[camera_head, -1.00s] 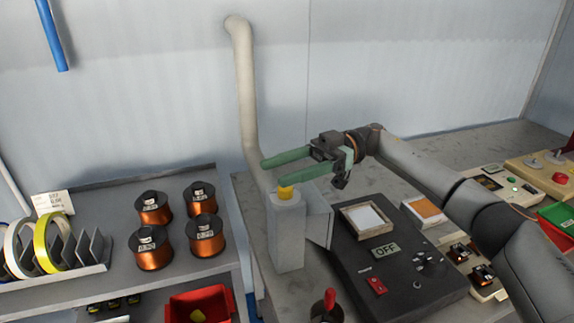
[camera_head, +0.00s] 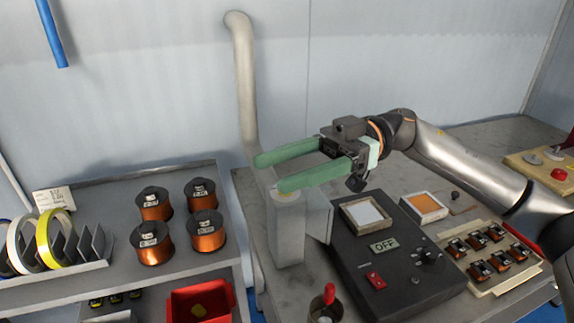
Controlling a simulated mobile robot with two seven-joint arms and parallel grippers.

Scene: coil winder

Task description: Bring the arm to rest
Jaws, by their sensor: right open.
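My right arm comes in from the right edge. Its gripper (camera_head: 268,173) has two long green fingers spread apart, with nothing visible between them. The fingers point left, and in the picture the nearer one overlaps the top of a grey post (camera_head: 287,235). I cannot tell how far above the post it is. The yellow piece seen on the post's top earlier is mostly hidden now. My left gripper is not in view.
A black control box (camera_head: 405,292) marked OFF stands right of the post, beside a tray of small coils (camera_head: 495,283). A shelf (camera_head: 105,196) at left holds copper wire spools (camera_head: 206,233) and tape rolls. A red bin (camera_head: 200,303) is below. A pale pipe (camera_head: 246,90) rises behind.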

